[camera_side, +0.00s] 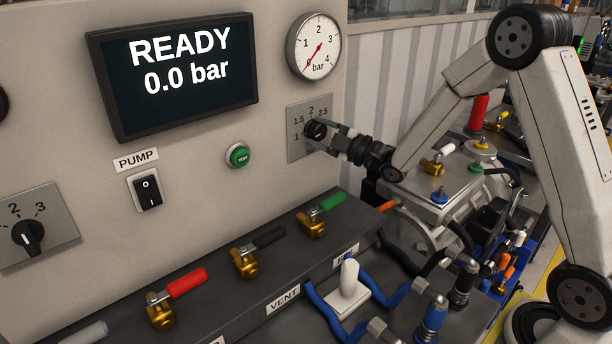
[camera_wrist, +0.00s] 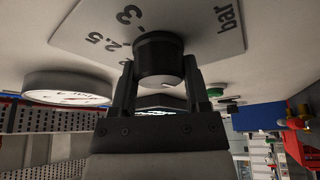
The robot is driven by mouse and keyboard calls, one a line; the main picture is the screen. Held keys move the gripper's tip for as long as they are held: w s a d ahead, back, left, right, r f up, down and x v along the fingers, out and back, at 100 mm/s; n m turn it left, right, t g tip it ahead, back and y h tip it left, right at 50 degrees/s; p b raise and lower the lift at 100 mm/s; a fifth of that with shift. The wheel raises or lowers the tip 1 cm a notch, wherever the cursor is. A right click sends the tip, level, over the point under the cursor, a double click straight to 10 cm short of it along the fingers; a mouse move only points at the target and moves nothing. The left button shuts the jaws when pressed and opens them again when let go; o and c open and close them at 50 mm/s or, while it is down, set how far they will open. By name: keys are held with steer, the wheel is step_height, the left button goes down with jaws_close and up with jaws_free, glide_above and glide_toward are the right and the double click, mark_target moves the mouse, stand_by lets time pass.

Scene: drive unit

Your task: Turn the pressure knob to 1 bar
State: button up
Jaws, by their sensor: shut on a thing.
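The black pressure knob (camera_side: 314,131) sits on a grey scale plate (camera_side: 298,152) at the right of the panel. Marks 1, 1.5, 2 and 2.5 show on the plate in the side view. My gripper (camera_side: 327,134) is shut on the knob from the right. In the wrist view the knob (camera_wrist: 158,55) stands between the two fingers of my gripper (camera_wrist: 160,80), with 2.5, 3 and "bar" on the plate (camera_wrist: 200,22) behind. The knob's pointer is hidden, so I cannot tell its setting. The display (camera_side: 185,75) reads READY, 0.0 bar.
A round gauge (camera_side: 318,46) hangs above the plate, its red needle toward the lower left. Valves with a red handle (camera_side: 187,282) and others stand below.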

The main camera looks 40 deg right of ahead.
stand_by(0.4)
steer(key=o, duration=1.3)
steer(key=shift+s, duration=0.1)
steer(key=shift+v, duration=3.8)
